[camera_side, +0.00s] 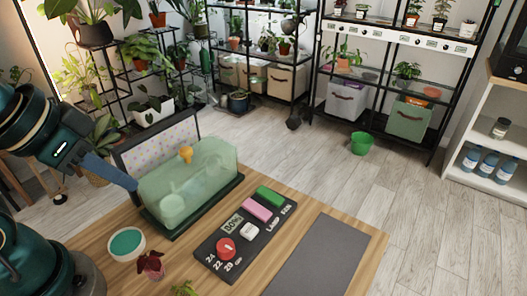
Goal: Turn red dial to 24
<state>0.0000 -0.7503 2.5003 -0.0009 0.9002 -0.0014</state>
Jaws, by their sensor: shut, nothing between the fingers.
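The red dial (225,248) sits at the near left end of a dark control panel (215,236) on the wooden table. The numbers 24, 22 and 20 (221,266) are printed along the panel's near edge beside it. The dial is too small to tell which number it points at. My gripper (132,184) is at the left, above the table by the left end of the green glass case. It is shut and empty, up and to the left of the dial and well apart from it.
The translucent green case (190,180) with an orange knob stands behind the panel. The panel also bears a white knob (249,232), pink button (257,209) and green button (270,197). A teal-filled bowl (126,244) and small red plant (151,263) stand left. A grey mat (320,255) lies right.

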